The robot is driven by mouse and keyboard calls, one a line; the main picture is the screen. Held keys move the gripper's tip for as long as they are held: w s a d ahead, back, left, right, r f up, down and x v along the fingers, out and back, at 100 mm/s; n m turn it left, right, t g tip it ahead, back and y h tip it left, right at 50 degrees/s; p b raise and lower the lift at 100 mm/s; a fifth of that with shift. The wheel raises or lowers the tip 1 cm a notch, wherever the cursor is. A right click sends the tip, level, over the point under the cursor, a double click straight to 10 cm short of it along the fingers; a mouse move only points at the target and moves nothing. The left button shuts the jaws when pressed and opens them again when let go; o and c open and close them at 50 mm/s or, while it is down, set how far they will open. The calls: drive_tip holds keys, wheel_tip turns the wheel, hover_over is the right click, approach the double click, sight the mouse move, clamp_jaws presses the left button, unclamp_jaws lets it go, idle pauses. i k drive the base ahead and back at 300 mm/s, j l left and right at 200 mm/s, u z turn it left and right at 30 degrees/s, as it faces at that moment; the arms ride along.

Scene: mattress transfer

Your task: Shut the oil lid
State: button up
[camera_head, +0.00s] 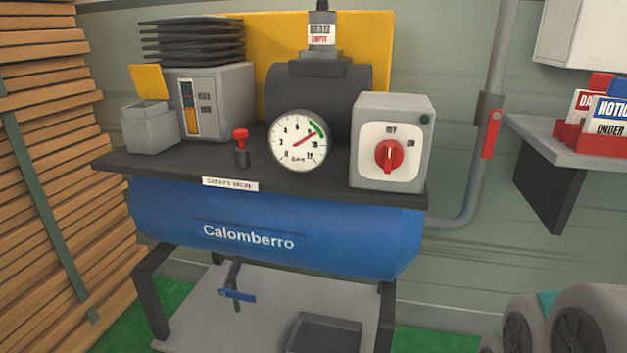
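The oil lid looks to be the yellow flap (148,82) at the upper left of the head view. It stands raised and tilted at the back of a small grey box (150,130), so the box's top is uncovered. The box sits on the left end of the dark compressor top plate, in front of a larger grey housing (215,103) with a level gauge (188,108). What is inside the box cannot be told. My gripper is not in view.
The blue tank (330,240) stands on dark legs. A red-topped valve (241,148), a round gauge (299,141) and a switch box (392,145) with a red knob stand right of the lid. Stacked wooden boards (50,180) rise close on the left.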

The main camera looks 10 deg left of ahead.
sight(148, 80)
drive_tip(key=u, duration=0.9)
drive_tip(key=i+l, duration=0.05)
